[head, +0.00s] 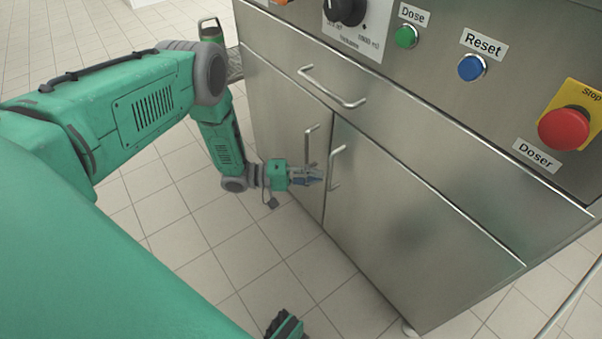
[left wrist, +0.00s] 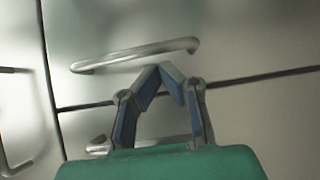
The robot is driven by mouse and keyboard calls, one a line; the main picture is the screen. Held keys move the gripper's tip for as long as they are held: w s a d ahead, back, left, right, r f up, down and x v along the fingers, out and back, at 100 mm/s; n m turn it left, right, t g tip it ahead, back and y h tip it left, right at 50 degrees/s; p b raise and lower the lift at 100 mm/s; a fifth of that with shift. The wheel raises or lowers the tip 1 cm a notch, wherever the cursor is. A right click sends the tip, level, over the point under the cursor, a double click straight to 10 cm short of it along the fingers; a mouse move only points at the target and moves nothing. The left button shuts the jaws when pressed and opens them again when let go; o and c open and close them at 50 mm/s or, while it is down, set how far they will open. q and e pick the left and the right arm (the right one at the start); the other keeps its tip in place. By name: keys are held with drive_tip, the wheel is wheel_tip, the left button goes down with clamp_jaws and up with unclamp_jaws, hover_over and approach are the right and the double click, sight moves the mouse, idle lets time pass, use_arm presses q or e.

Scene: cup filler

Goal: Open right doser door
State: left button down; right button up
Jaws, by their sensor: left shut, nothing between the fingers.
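The right doser door (head: 405,220) is a steel panel, closed flush with the cabinet front. Its bar handle (head: 335,166) stands near the door's left edge and also shows across the upper part of the left wrist view (left wrist: 135,56). My left gripper (head: 320,175) is shut and empty, in front of the gap between the two doors, beside this handle. In the left wrist view its fingertips meet just below the right handle; contact cannot be told. My right gripper is not identifiable in either view.
The left door (head: 277,130) is closed; its handle (head: 310,144) is close to my left gripper and partly hidden behind it in the wrist view. A drawer handle (head: 335,88) juts out above. The control panel has a red stop button (head: 565,129). Tiled floor before the cabinet is open.

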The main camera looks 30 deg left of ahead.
use_arm(q)
drive_tip(key=shift+x, duration=0.9)
drive_tip(key=shift+w+f, duration=0.2)
drive_tip(key=shift+w, duration=0.05)
drive_tip(key=shift+d+r, duration=0.1)
drive_tip(key=shift+d, duration=0.15)
